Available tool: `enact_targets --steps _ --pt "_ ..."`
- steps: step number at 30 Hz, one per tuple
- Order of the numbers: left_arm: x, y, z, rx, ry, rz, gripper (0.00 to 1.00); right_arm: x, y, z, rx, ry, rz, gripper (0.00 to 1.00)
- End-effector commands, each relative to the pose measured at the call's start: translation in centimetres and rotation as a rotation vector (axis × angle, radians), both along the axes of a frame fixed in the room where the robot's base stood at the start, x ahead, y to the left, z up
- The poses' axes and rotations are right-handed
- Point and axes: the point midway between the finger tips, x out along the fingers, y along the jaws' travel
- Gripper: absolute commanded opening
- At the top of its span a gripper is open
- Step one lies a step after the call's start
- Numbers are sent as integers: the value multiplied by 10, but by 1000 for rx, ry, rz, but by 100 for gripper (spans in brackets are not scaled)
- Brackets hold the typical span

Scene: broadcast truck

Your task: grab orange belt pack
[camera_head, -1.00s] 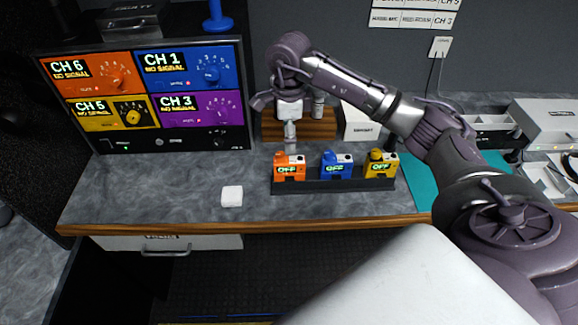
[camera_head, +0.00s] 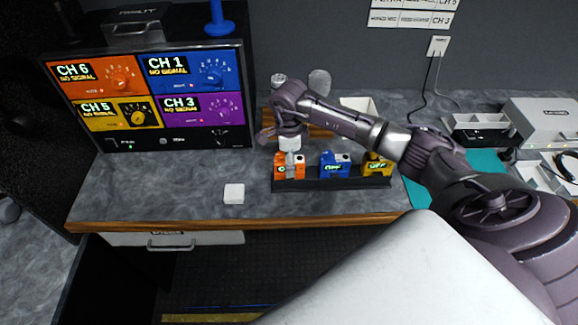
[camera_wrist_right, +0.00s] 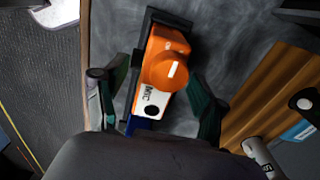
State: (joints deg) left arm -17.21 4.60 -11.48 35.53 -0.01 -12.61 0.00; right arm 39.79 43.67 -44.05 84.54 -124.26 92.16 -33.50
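The orange belt pack (camera_head: 281,170) stands at the left end of a dark rack (camera_head: 330,184) on the counter, its OFF display partly covered. My right gripper (camera_head: 290,163) is right over it, pointing down. In the right wrist view the gripper (camera_wrist_right: 157,105) is open, with one finger on each side of the orange belt pack (camera_wrist_right: 163,62). Its orange knob and the MIC label show there. I cannot tell whether the fingers touch it. A blue belt pack (camera_head: 335,165) and a yellow belt pack (camera_head: 376,165) stand to its right in the rack. My left gripper is not in view.
A monitor (camera_head: 155,98) with coloured channel panels stands at the back left. A small white block (camera_head: 234,194) lies left of the rack. A wooden stand (camera_head: 318,132) is behind it. A teal mat (camera_head: 485,162) lies to the right. The left front of the counter is clear.

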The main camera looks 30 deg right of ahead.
Motion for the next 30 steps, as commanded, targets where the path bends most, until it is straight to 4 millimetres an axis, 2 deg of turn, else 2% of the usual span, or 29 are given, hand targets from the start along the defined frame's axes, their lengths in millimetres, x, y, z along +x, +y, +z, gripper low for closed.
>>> enact_targets --steps 1,2,12,23,30 --pt "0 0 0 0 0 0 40 0 0 0 0 0 0 62" --pt "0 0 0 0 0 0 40 0 0 0 0 0 0 57" --pt "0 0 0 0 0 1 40 0 0 1 0 0 0 0" --pt "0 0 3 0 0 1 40 1 0 6 0 -2 0 0" --pt "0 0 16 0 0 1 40 1 0 29 0 -4 0 0"
